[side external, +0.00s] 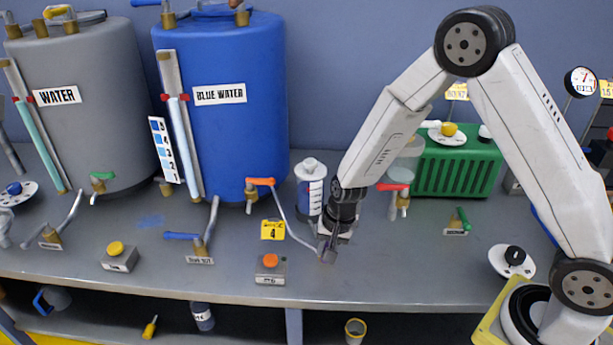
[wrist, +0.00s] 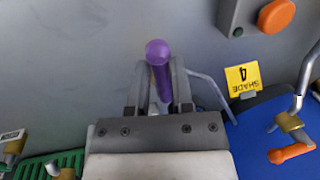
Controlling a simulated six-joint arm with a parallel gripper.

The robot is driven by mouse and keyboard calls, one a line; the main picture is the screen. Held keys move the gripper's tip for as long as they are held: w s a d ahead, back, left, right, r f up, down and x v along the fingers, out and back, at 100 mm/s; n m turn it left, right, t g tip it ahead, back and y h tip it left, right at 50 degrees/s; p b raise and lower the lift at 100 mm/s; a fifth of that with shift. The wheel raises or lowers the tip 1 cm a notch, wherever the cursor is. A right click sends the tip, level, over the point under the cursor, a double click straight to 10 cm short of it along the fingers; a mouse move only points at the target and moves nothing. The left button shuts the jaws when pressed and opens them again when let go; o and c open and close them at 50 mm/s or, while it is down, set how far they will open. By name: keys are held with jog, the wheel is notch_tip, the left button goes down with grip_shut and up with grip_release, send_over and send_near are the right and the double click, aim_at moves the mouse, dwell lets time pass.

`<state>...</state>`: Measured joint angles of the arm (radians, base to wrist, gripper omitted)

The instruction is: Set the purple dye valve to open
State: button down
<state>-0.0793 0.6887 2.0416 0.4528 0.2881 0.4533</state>
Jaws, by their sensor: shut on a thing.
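The purple dye valve shows in the wrist view as a purple handle (wrist: 157,62) with a round knob end, standing between my fingers. My gripper (wrist: 158,85) is shut on this handle. In the side external view my gripper (side external: 328,246) is low over the bench, and only a small dark purple bit shows at its tips. The valve's body is hidden by my gripper in both views, so I cannot tell its setting.
A yellow "4" tag (side external: 273,229) and an orange-button box (side external: 270,268) stand left of my gripper. A white-capped bottle (side external: 311,185) stands close behind. The blue water tank (side external: 222,115) is at back left, a green box (side external: 457,165) at right.

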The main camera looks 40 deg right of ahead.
jog(key=c, duration=0.5)
grip_release()
jog(key=shift+r, duration=0.1)
notch_tip(320, 180, up, 8)
jog(key=s+d, duration=0.1)
jog(key=shift+f, duration=0.25)
jog(key=s+d+r+n, duration=0.2)
jog(key=s+n, duration=0.2)
jog(key=s, duration=0.2)
jog(key=s+d+r+n+t+h, duration=0.1)
jog(key=s+d+r+n, duration=0.1)
jog(key=s+n, duration=0.3)
jog(key=shift+s+d+r+h, duration=0.25)
jog(key=shift+s+r+h, duration=0.05)
jog(key=shift+s, duration=0.15)
